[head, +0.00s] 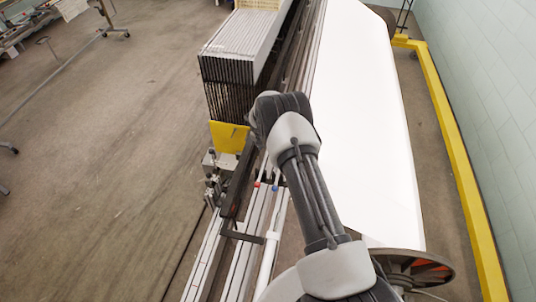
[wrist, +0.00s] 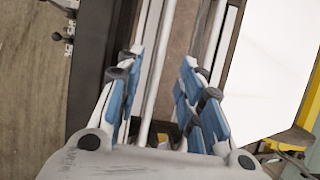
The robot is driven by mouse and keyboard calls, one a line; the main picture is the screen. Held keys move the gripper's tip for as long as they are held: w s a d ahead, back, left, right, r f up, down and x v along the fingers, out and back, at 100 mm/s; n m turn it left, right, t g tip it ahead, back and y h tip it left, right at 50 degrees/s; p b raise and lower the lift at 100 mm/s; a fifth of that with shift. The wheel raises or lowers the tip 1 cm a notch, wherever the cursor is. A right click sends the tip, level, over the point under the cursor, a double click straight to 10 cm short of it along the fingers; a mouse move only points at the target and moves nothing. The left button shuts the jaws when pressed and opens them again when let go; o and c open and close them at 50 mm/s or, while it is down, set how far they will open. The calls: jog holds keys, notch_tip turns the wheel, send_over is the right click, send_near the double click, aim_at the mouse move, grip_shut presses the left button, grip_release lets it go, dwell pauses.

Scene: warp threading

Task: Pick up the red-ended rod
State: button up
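The red end (head: 257,184) of a thin pale rod shows small in the head view, on the long machine frame just left of my arm. A blue end (head: 275,187) sits close to its right. My gripper (wrist: 160,62) is open in the wrist view, with blue-padded fingers apart. A pale rod or bar (wrist: 158,55) runs lengthwise in the gap between them, nearer the left finger; I cannot tell whether it is the red-ended one. No red end shows in the wrist view. In the head view my arm hides the fingers.
A rack of dark upright frames (head: 228,85) and a yellow plate (head: 229,136) stand on the machine beyond the rod. A wide white sheet roll (head: 362,120) lies to the right. A yellow rail (head: 450,130) runs along the wall.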

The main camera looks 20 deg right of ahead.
jog(key=b+x, duration=0.3)
jog(key=x, duration=0.2)
jog(key=shift+w+f, duration=0.15)
jog(key=shift+f, duration=0.25)
jog(key=shift+r, duration=0.15)
grip_shut()
